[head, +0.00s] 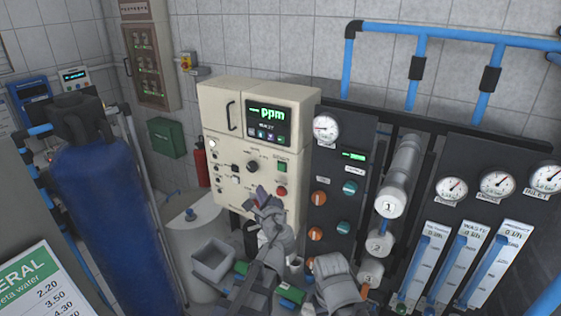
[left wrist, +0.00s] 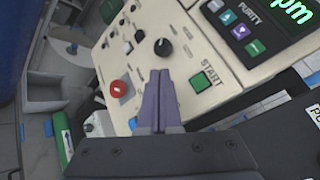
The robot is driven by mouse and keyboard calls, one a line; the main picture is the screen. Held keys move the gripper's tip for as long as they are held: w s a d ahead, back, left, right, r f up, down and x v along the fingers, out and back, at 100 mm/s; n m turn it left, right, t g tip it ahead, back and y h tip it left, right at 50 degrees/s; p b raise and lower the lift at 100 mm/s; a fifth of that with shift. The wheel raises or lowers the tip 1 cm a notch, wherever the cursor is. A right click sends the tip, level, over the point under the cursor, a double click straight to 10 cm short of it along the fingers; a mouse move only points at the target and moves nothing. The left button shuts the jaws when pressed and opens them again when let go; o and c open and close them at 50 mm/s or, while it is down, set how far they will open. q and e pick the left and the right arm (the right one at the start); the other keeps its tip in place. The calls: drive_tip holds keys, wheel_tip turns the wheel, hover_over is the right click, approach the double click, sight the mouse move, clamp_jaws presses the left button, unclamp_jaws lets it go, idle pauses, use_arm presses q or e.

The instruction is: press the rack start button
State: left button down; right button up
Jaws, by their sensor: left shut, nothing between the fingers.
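The green start button (head: 282,167) is on the cream control cabinet's front, above a red round button (head: 281,191). In the left wrist view the green button (left wrist: 201,83) sits beside the word START. My left gripper (head: 262,198) is in front of the cabinet's lower part, below and left of the green button in the head view. In the left wrist view its fingers (left wrist: 159,76) are together and empty, with the green button to their right and the red button (left wrist: 119,88) to their left. Whether the tips touch the panel is unclear. My right gripper (head: 335,278) is lower right; its fingers are not clear.
The cabinet (head: 222,112) has a lit ppm display (head: 266,120) and a black knob (head: 252,166). A black panel with gauges and valves (head: 335,180) stands close on its right. A blue tank (head: 105,210) stands at left, and a grey open box (head: 213,260) lies below.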

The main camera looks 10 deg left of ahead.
use_arm(q)
drive_tip(key=shift+w+d+r+m, duration=0.15)
drive_tip(key=shift+w+r+m, duration=0.05)
drive_tip(key=shift+r+m, duration=0.25)
drive_tip(key=shift+w, duration=0.1)
approach(277, 167)
drive_tip(key=shift+w+a+f, duration=0.2)
drive_tip(key=shift+w+a, duration=0.65)
drive_tip(key=shift+w, duration=0.2)
drive_tip(key=shift+w+a+f, duration=0.25)
drive_tip(key=shift+w+a, duration=0.55)
drive_tip(key=shift+w, duration=0.2)
drive_tip(key=shift+w, duration=0.15)
idle(0.5)
drive_tip(key=shift+w+d, duration=0.15)
drive_tip(key=shift+w, duration=0.1)
drive_tip(key=shift+w+d, duration=0.15)
drive_tip(key=shift+w, duration=0.25)
idle(0.7)
drive_tip(key=shift+s, duration=0.15)
idle(0.3)
drive_tip(key=shift+s+a, duration=0.3)
drive_tip(key=shift+s, duration=0.4)
